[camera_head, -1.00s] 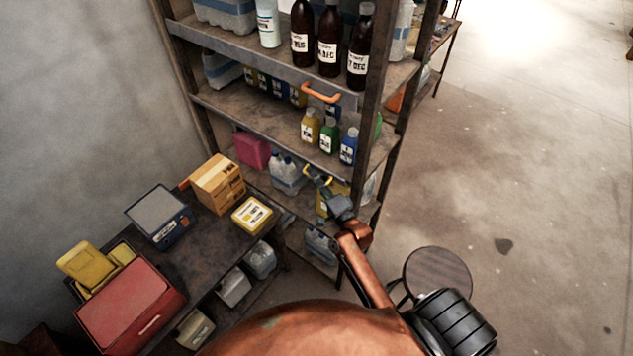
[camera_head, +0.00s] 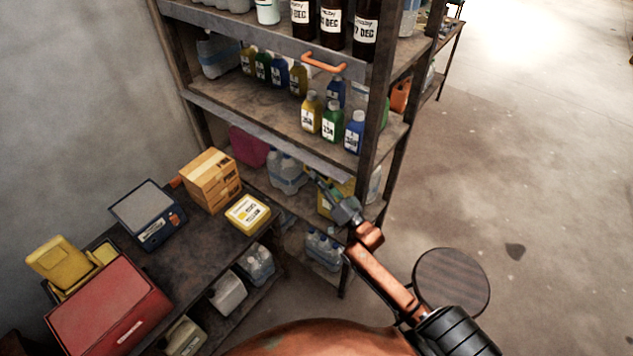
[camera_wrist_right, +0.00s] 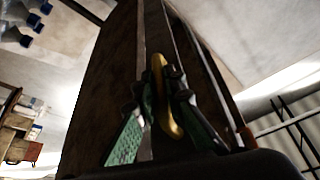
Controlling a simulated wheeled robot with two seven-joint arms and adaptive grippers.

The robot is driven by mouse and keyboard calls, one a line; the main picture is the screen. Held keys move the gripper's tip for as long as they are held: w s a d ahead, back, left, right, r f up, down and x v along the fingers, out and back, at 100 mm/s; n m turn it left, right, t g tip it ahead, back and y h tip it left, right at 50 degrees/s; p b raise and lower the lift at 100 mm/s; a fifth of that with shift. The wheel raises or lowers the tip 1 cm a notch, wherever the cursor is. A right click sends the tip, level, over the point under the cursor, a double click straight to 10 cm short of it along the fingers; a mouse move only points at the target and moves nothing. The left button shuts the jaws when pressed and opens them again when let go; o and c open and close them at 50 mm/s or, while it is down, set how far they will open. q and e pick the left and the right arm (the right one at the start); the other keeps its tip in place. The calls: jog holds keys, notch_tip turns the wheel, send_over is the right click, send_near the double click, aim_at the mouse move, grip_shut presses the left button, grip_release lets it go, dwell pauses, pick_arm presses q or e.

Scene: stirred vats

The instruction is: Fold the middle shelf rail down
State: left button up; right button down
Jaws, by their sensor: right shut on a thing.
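The middle shelf rail (camera_head: 262,138) is a grey bar along the front edge of the middle shelf, below several yellow, green and blue bottles. My right gripper (camera_head: 319,183) is at the right part of this rail, near the shelf's front post. In the right wrist view its dark and green fingers are shut on a yellow handle (camera_wrist_right: 166,95) that sits against the grey rail. The rail's exact tilt is hard to tell. My left gripper is not in view.
An upper rail (camera_head: 262,47) with an orange handle (camera_head: 324,63) runs above, below dark bottles. A side table (camera_head: 190,245) at left holds a scale (camera_head: 148,215), a cardboard box (camera_head: 210,180) and a red box (camera_head: 115,310). A round stool (camera_head: 452,281) stands right. Floor at right is clear.

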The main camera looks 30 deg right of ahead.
jog(key=shift+w+d+f+n+y+b, duration=0.15)
jog(key=shift+n+y+b, duration=0.2)
jog(key=shift+n, duration=0.2)
jog(key=shift+s+d+f+n+y+b, duration=0.15)
jog(key=shift+n+y+b, duration=0.1)
jog(key=shift+n+b, duration=0.25)
jog(key=shift+w+a, duration=0.1)
jog(key=c, duration=2)
grip_release()
jog(key=v, duration=1.2)
jog(key=shift+f, duration=0.1)
jog(key=shift+c, duration=0.5)
